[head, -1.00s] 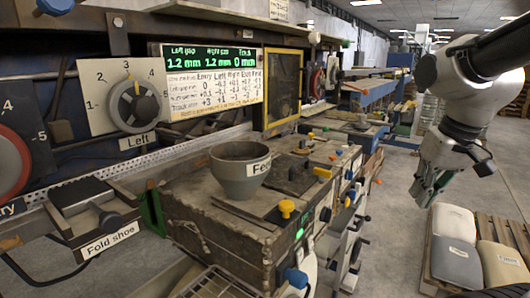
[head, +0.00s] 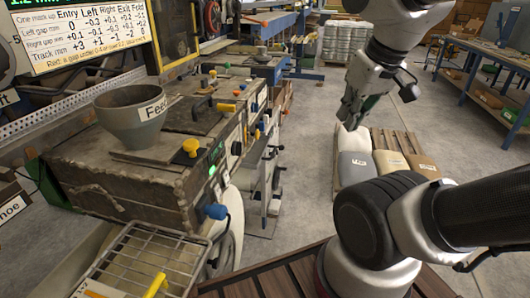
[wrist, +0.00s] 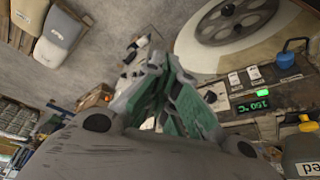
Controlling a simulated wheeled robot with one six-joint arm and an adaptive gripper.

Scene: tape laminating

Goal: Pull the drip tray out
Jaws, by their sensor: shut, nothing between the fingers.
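A wire-grid tray (head: 150,258) shows at the lower left of the head view, low at the near end of the machine, with a yellow handle (head: 156,285) at its front. It may be the drip tray; no label on it is readable, and its lower part is cut off by the picture edge. My gripper (head: 350,117) is up over the aisle, right of the machine and well away from the tray. In the wrist view my gripper (wrist: 157,62) has its fingers together and empty. The tray does not clearly show there.
A pallet with sacks (head: 390,162) stands beyond, below my gripper. A blue workbench (head: 485,85) is at the right. The concrete aisle is mostly clear.

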